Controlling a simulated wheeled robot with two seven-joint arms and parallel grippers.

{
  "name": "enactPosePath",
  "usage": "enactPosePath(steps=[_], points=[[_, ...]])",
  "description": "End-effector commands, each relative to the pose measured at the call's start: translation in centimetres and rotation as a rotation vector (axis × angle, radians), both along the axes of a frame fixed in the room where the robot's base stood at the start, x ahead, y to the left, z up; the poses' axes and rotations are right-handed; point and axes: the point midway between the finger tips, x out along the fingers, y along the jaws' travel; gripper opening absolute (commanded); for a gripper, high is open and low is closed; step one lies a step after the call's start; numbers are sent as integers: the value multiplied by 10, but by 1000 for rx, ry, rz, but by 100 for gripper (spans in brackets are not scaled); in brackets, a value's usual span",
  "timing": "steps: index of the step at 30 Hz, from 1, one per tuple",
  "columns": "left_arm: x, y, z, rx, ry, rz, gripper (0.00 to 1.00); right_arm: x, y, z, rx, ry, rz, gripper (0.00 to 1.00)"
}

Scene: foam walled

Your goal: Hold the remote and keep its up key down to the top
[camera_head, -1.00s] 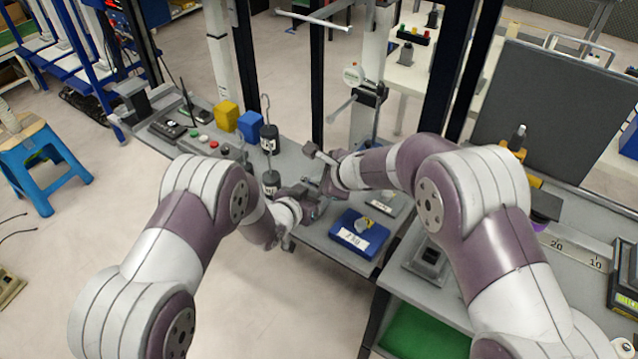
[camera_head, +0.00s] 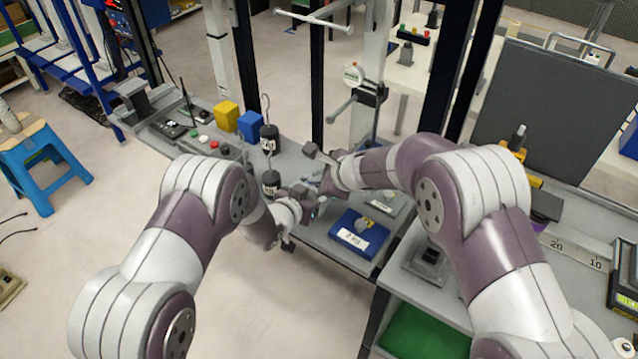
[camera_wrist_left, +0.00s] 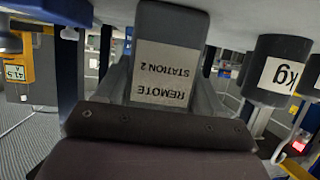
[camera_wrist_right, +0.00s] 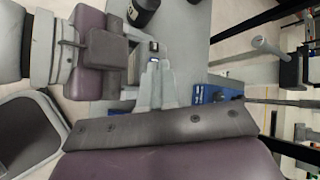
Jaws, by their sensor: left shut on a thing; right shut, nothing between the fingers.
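The remote (camera_wrist_left: 165,45) is a dark grey slab with a white label reading "REMOTE STATION 2", upside down in the left wrist view. My left gripper (camera_wrist_left: 162,78) is shut on it, one finger on each side. In the head view my left gripper (camera_head: 308,200) is over the bench, just below my right gripper (camera_head: 328,172). The right wrist view shows my right gripper (camera_wrist_right: 155,75) shut and empty, its tips pointing at a small dark piece (camera_wrist_right: 153,46) beside the left gripper. I cannot tell whether they touch a key; the up key is not readable.
Black kg weights (camera_head: 270,145) stand on the bench left of the grippers, with a blue block (camera_head: 250,126) and a yellow block (camera_head: 227,116) behind. A blue labelled slab (camera_head: 352,240) lies close at the right. A post with a dial gauge (camera_head: 353,75) stands behind.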

Motion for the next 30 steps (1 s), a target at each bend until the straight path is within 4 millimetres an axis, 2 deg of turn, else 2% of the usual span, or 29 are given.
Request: enactPosePath(steps=[5, 14, 23, 30], points=[[0, 0, 0, 0, 0, 0, 33, 0, 0, 1, 0, 0, 0, 0], [0, 0, 0, 0, 0, 0, 33, 0, 0, 13, -1, 0, 1, 0], [0, 0, 0, 0, 0, 0, 33, 0, 0, 15, 0, 0, 0, 0], [0, 0, 0, 0, 0, 0, 33, 0, 0, 37, 0, -2, 1, 0]])
